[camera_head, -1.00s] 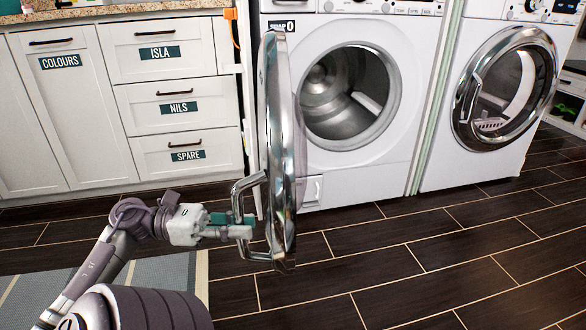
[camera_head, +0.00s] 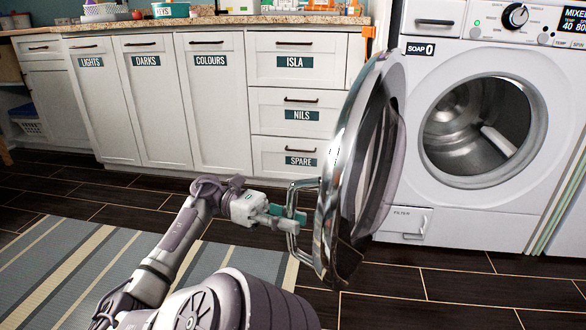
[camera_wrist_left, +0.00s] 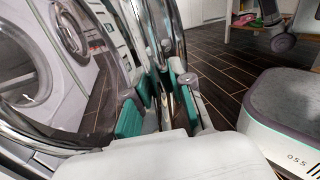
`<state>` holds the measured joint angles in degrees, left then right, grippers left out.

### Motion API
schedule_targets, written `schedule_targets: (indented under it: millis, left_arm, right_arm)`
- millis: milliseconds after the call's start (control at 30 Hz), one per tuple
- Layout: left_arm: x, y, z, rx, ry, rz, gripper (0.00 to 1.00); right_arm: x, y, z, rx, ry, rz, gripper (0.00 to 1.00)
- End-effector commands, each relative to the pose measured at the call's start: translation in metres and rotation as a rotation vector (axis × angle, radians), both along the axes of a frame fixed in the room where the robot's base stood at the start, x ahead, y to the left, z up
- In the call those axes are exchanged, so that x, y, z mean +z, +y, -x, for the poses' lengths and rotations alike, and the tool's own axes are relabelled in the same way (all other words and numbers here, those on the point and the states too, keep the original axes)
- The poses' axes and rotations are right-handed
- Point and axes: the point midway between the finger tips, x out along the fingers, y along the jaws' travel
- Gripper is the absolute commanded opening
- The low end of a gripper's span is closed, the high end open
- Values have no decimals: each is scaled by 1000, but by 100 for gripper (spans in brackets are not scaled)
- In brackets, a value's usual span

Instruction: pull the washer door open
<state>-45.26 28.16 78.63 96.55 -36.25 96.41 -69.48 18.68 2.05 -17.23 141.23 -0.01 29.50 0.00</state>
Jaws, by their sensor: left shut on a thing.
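The washer (camera_head: 405,228) stands at the right in the head view, with its round drum opening (camera_head: 478,130) uncovered. Its round chrome-rimmed door (camera_head: 338,190) is swung wide open to the left, seen nearly edge-on. My left gripper (camera_head: 292,217) is shut on the chrome door handle (camera_head: 297,188), on the door's left side. In the left wrist view the gripper's teal finger pads (camera_wrist_left: 152,98) close around the bar beside the shiny door. My right gripper is not in view.
White cabinets with labels (camera_head: 210,100) line the back wall under a granite counter (camera_head: 200,22). A striped rug (camera_head: 60,262) lies on the dark plank floor at the left. Dark floor (camera_head: 440,290) in front of the washer is clear.

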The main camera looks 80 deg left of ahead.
Motion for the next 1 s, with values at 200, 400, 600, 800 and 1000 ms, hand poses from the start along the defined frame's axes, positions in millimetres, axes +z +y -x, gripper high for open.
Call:
schedule_targets:
  millis: [200,400,600,800,1000]
  left_arm:
    - [-1,0,0,-1,5,1,48]
    - [-1,0,0,0,3,0,48]
    - [-1,5,5,3,2,1,48]
    - [-1,28,31,4,4,1,48]
    - [-1,56,64,3,4,2,48]
  right_arm:
    - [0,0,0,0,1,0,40]
    - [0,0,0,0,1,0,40]
    - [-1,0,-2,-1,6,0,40]
    - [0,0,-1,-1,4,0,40]
    - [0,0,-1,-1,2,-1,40]
